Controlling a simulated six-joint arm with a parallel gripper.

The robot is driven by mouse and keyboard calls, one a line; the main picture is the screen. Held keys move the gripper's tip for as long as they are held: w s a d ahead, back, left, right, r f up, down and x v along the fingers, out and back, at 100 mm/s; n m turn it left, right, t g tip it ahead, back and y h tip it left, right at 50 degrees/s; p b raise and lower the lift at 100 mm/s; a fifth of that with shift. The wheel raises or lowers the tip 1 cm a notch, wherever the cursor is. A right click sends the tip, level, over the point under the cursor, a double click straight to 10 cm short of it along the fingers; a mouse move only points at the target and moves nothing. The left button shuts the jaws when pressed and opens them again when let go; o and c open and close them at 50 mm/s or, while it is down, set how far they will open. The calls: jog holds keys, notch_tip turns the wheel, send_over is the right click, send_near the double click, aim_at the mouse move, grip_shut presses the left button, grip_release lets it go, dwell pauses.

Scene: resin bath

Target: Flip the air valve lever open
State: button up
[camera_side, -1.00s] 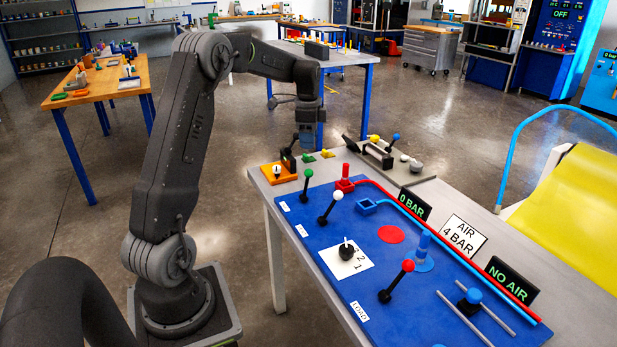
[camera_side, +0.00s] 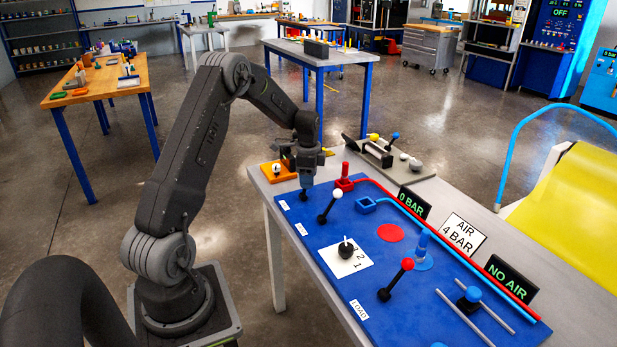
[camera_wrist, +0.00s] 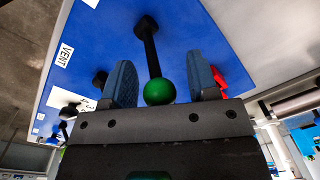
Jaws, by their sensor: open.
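The green-knobbed black lever (camera_wrist: 152,45) stands on the blue panel (camera_side: 302,250), and its round green knob (camera_wrist: 159,92) sits between my open fingers in the wrist view. A gap shows on both sides of the knob. My gripper (camera_side: 307,182) points down over this lever in the side view and hides the knob; only the black lever base (camera_side: 303,196) shows below it. It also shows in the wrist view (camera_wrist: 162,72). The small label nearest this lever is cut off or too small to read. The "NO AIR" display (camera_side: 510,280) stands at the panel's right.
A white-knobbed lever (camera_side: 330,207) stands close to the right of my gripper. A red block (camera_side: 344,180) and blue socket (camera_side: 367,206) are beyond it. A red-knobbed lever (camera_side: 396,280) is nearer the front. An orange plate (camera_side: 275,174) lies at left. The "0 BAR" display (camera_side: 414,203) stands behind.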

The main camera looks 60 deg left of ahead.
grip_shut()
dwell(0.6)
